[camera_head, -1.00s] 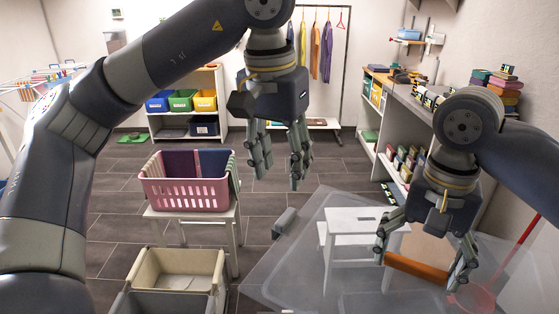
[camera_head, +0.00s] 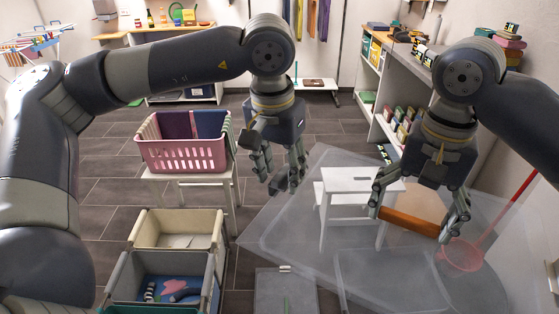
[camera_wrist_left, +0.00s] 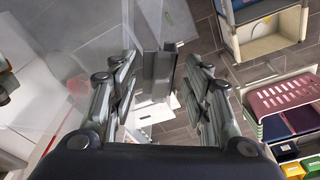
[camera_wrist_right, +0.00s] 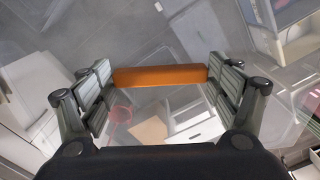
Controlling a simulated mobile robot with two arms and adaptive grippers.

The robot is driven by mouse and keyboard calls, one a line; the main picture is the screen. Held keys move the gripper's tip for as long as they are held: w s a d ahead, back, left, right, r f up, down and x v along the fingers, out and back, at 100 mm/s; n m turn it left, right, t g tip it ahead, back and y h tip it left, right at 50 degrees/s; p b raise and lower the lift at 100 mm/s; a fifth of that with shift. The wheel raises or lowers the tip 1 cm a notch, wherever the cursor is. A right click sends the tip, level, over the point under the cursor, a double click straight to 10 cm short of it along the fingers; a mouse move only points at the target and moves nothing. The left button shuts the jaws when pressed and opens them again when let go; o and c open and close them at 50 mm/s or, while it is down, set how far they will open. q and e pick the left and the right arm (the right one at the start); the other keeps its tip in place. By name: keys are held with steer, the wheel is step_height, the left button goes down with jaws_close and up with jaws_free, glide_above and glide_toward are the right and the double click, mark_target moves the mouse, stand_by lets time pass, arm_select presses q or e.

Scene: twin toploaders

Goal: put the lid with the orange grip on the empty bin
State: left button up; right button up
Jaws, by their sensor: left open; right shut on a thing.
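The lid (camera_head: 300,225) is a large clear sheet, held up in front of me. Its orange grip (camera_head: 408,222) lies across the jaws of my right gripper (camera_head: 410,220), which is shut on it; the right wrist view also shows the orange grip (camera_wrist_right: 160,76) between the fingers. My left gripper (camera_head: 283,172) is open at the lid's far left part. A grey block (camera_head: 280,184) shows at its fingertips and between its fingers in the left wrist view (camera_wrist_left: 157,72); I cannot tell whether they touch. Clear box-like outlines (camera_head: 390,280) show through the lid; which bin is empty is unclear.
A pink basket (camera_head: 185,155) sits on a white stand behind. A white step stool (camera_head: 355,182) and a red net (camera_head: 460,257) show beyond the lid.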

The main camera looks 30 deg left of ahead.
arm_select(q)
jaws_close()
arm_select(e)
steer(key=o, duration=1.2)
steer(key=shift+c, duration=0.2)
steer(key=shift+r, duration=0.15)
